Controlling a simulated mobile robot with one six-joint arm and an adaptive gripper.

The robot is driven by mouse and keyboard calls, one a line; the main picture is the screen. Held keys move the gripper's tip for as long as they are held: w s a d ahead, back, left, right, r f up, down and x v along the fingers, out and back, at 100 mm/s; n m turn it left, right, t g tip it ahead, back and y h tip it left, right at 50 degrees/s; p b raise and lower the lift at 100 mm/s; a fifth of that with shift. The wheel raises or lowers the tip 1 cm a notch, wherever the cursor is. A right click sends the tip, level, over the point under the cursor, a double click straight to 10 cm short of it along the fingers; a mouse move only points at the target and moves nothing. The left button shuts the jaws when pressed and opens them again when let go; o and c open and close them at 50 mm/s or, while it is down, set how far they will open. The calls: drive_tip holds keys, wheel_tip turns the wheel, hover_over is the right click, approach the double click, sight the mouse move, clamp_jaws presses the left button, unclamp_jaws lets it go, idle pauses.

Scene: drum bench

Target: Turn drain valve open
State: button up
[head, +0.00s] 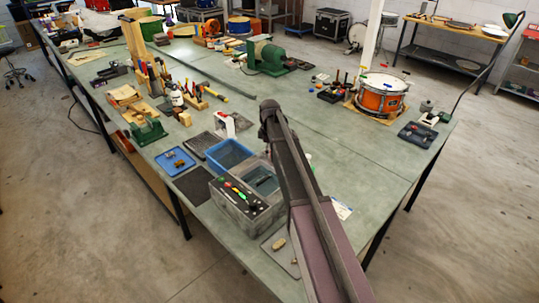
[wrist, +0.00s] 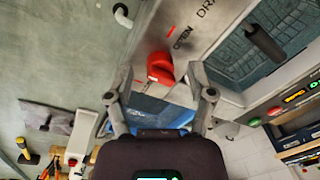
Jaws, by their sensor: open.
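The drain valve shows in the wrist view as a red handle (wrist: 160,68) on a grey metal panel (wrist: 190,20) marked OPEN and DRAIN. My gripper (wrist: 158,76) is open, with one finger on each side of the red handle. I see a gap on both sides, and cannot tell how deep the handle sits between the fingers. The panel belongs to a grey tank (wrist: 222,78) with a mesh basket inside. In the head view the tank (head: 226,205) stands at the bench's near edge; my arm hides the valve and my gripper.
A blue bin (head: 228,153) stands beside the tank. A blue tray (head: 175,161) and a green vise (head: 148,131) are to its left. A white-and-red tool (head: 228,122) stands behind the bin. An orange drum (head: 382,95) is farther right. The bench between is mostly clear.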

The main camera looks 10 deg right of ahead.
drive_tip(key=shift+f, duration=0.1)
clamp_jaws()
idle(0.3)
